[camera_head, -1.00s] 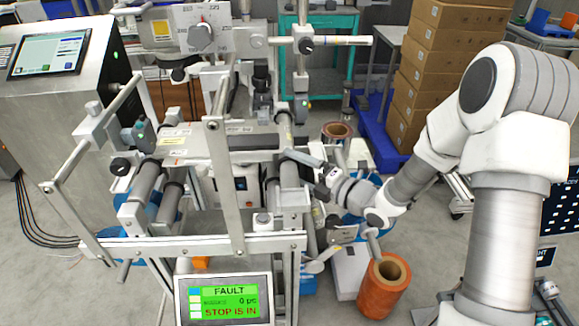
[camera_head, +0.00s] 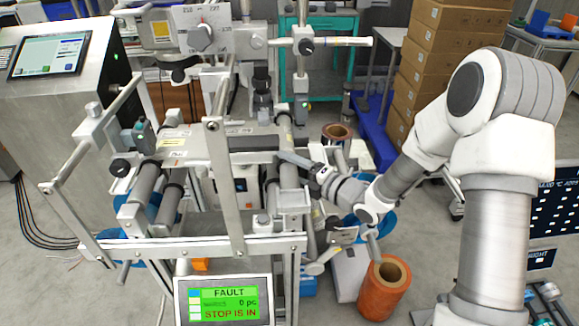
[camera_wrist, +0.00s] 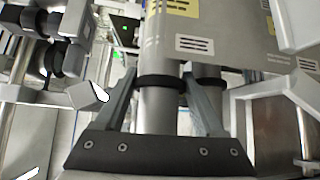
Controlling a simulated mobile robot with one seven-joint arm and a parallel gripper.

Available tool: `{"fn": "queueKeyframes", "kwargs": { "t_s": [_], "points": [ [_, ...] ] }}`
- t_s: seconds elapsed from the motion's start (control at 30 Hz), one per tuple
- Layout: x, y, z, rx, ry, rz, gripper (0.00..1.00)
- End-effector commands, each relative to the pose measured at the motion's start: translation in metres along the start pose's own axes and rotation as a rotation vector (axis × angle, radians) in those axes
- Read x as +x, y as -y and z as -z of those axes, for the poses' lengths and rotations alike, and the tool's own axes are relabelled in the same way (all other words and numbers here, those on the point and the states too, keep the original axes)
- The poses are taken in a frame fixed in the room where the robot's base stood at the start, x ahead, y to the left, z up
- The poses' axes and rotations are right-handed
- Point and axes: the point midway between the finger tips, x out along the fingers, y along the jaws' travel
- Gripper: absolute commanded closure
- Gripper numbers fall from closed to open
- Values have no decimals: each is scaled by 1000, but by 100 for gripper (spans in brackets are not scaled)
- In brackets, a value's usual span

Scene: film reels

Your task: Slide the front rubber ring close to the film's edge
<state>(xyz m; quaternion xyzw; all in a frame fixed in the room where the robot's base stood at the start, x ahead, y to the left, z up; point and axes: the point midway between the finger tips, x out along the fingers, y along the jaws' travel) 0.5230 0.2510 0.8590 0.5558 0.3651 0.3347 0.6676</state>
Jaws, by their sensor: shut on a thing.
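In the wrist view, a dark rubber ring (camera_wrist: 160,82) sits around a grey metal roller (camera_wrist: 157,112). My gripper (camera_wrist: 159,76) has one finger on each side of this roller and is shut on the ring. The film (camera_wrist: 210,22) is a grey sheet with yellow and white labels; its edge lies a little above the ring in this view. A second dark ring (camera_wrist: 209,84) shows around the neighbouring roller, partly hidden by the right finger. In the head view, my gripper (camera_head: 290,157) reaches the rollers beside the film (camera_head: 215,143); the rings are too small to tell there.
The machine's metal frame bars (camera_head: 224,190) stand around the rollers. A screen (camera_head: 226,302) reads FAULT and STOP IS IN. An orange reel (camera_head: 384,288) stands on the floor at lower right. Stacked boxes (camera_head: 445,60) stand behind my arm.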

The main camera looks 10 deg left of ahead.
Motion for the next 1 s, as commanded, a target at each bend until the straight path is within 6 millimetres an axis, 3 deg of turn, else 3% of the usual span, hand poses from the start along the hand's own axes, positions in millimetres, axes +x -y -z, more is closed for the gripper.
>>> {"fn": "queueKeyframes", "kwargs": {
  "t_s": [0.03, 0.1, 0.93, 0.97, 1.0],
  "points": [
    [0, 0, 0, 0, 0, 0, 90],
    [0, 0, 0, 0, 0, 0, 100],
    [12, 0, -12, 1, 1, 0, 100],
    [12, 0, -12, 0, 1, 0, 26],
    [12, 0, -12, 0, 1, 0, 18]
  ]
}}
